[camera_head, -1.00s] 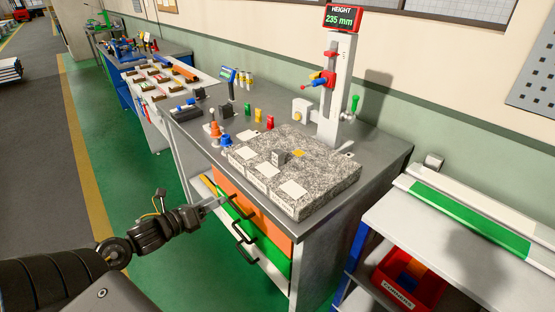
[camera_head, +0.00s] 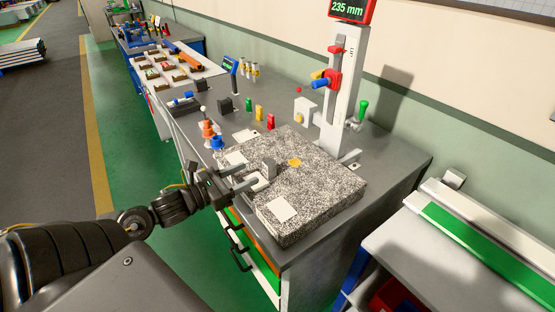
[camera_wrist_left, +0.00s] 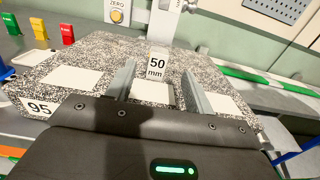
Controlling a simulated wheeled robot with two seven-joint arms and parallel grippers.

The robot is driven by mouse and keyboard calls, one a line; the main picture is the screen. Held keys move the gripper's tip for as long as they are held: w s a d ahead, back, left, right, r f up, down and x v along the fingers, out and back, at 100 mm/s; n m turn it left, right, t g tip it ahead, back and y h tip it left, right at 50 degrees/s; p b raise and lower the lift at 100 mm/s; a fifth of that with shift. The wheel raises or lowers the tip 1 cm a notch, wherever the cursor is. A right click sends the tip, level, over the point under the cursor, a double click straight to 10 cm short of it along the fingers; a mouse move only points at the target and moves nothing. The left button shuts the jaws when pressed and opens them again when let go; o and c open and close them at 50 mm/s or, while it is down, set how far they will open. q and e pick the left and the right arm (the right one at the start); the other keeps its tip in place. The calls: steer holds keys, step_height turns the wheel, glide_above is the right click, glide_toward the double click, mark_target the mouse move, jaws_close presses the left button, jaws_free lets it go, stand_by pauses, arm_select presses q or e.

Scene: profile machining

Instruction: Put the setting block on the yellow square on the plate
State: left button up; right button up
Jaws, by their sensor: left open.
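The setting block (camera_head: 269,168) is a small grey upright block on the speckled granite plate (camera_head: 325,195). In the left wrist view its face (camera_wrist_left: 157,66) reads "50 mm". The yellow square (camera_head: 295,163) lies on the plate just behind and right of the block, apart from it; I cannot make it out in the wrist view. My left gripper (camera_head: 254,174) is open, low over the plate's front edge, pointing at the block. In the wrist view its fingers (camera_wrist_left: 160,72) are on either side of the block's line, with the block around or just beyond their tips. My right gripper is not in view.
White squares (camera_head: 282,208) lie on the plate. A height gauge (camera_head: 338,95) showing 235 mm stands behind it. Orange and blue cones (camera_head: 217,143) and small coloured pieces (camera_head: 259,113) stand left of and behind the plate. The plate's right side is clear.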

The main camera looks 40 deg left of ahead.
mark_target(265, 164)
arm_select(q)
steer(key=shift+w+d, duration=0.1)
steer(key=shift+w, duration=0.25)
steer(key=shift+w+d+r+p, duration=0.2)
steer(key=shift+w+r+p, duration=0.15)
steer(key=shift+w, duration=0.3)
steer(key=x, duration=0.3)
steer(key=shift+a+f, duration=0.15)
steer(key=shift+f, duration=0.15)
steer(key=shift+w+r+p, duration=0.1)
steer(key=shift+w+p, duration=0.25)
steer(key=shift+p, duration=0.1)
steer(key=p+x, duration=0.1)
steer(key=x, duration=0.4)
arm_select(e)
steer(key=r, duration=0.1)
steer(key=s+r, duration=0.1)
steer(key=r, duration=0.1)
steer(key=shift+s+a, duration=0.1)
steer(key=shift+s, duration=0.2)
arm_select(q)
jaws_close()
